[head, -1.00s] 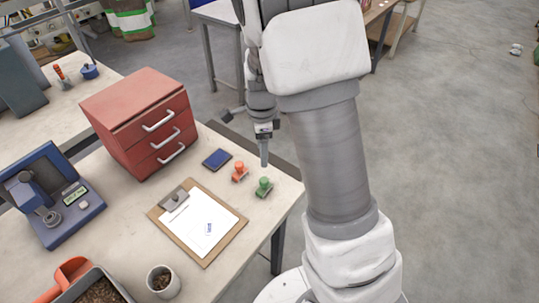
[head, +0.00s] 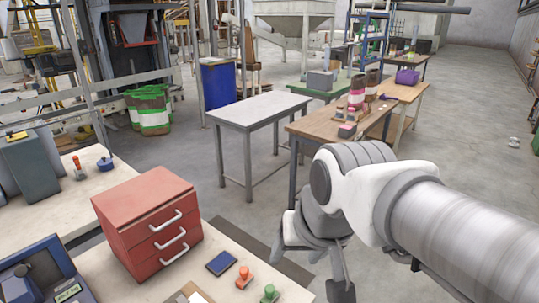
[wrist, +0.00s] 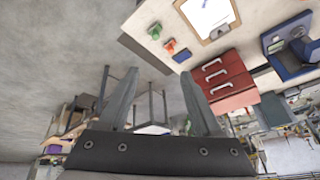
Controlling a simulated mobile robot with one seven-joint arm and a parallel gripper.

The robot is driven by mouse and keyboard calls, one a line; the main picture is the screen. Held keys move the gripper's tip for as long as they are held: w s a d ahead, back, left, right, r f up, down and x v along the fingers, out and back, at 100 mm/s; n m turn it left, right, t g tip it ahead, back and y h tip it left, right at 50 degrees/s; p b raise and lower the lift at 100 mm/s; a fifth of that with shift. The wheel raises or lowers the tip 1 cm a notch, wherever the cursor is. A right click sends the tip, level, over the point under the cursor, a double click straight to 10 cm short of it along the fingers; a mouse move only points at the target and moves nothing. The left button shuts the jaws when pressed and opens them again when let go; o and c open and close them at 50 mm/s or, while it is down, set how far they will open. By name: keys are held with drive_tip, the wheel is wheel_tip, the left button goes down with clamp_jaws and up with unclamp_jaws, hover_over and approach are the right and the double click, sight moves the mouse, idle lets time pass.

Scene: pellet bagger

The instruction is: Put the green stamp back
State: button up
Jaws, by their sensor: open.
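The green stamp (head: 269,294) stands on the desk near its edge at the bottom of the head view. It also shows at the top of the wrist view (wrist: 155,31). An orange-red stamp (head: 244,277) stands beside it, with a dark blue ink pad (head: 221,262) further along. My gripper (wrist: 161,75) is open and empty, with nothing between its fingers. In the head view my gripper (head: 341,289) is right of the green stamp, apart from it and partly hidden by my arm.
A red drawer cabinet (head: 148,220) stands on the desk. A clipboard (wrist: 207,18) lies near the stamps. A blue device (head: 40,275) is at the left. A grey table (head: 260,108) and a wooden table (head: 340,125) stand further off, with open floor between.

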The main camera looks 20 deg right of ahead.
drive_tip(key=s, duration=0.1)
drive_tip(key=n, duration=0.1)
drive_tip(key=s+n, duration=0.1)
drive_tip(key=shift+s+d+r+t, duration=0.2)
drive_tip(key=shift+s+r+t, duration=0.05)
drive_tip(key=shift+s+t, duration=0.05)
